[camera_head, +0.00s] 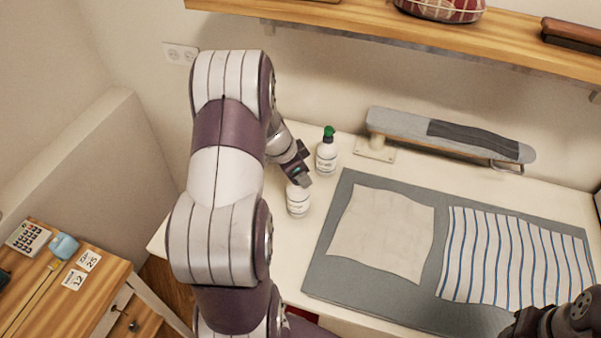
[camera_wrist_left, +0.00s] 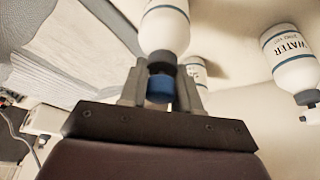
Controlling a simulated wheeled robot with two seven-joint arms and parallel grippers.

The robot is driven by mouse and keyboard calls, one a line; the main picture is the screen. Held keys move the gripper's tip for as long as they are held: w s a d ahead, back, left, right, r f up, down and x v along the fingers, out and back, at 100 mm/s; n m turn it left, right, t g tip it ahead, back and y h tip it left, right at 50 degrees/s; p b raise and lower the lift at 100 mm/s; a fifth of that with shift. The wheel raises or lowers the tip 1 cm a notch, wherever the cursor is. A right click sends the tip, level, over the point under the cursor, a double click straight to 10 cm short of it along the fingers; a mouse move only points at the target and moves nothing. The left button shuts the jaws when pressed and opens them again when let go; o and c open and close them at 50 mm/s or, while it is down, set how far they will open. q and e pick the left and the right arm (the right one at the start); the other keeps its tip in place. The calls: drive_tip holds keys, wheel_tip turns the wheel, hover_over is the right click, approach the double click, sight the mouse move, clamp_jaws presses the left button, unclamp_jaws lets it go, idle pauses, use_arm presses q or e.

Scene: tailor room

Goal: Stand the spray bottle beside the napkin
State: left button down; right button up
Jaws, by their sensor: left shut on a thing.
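My left gripper (camera_head: 298,181) is shut on the top of a white bottle (camera_head: 298,201), which I take to be the spray bottle. In the left wrist view the fingers (camera_wrist_left: 161,92) close around the dark neck and blue top of this white bottle (camera_wrist_left: 166,28). It looks upright over the left part of the table; I cannot tell whether its base touches. A plain cream cloth (camera_head: 385,232) and a blue-striped cloth (camera_head: 512,258) lie flat on a grey mat; I cannot tell which is the napkin. My right gripper's fingers are out of view.
A white bottle with a green top (camera_head: 327,154) stands close behind the held one. A bottle labelled WATER (camera_wrist_left: 290,55) and part of another (camera_wrist_left: 194,72) show in the wrist view. A small ironing board (camera_head: 450,135) stands at the back. A wooden shelf (camera_head: 400,35) hangs above.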

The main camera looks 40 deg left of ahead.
use_arm(q)
drive_tip(key=c, duration=0.8)
unclamp_jaws()
drive_tip(key=shift+a+r, duration=0.1)
drive_tip(key=shift+r, duration=0.3)
drive_tip(key=v, duration=1.1)
drive_tip(key=s+d+f+n+g+y, duration=0.1)
drive_tip(key=s+d, duration=0.3)
drive_tip(key=d, duration=0.5)
drive_tip(key=s+d+f+n+g+y, duration=0.1)
drive_tip(key=s+d+f+n, duration=0.3)
drive_tip(key=d, duration=0.6)
drive_tip(key=shift+s+g+b, duration=0.3)
drive_tip(key=shift+s+b, duration=0.05)
drive_tip(key=shift+s, duration=0.15)
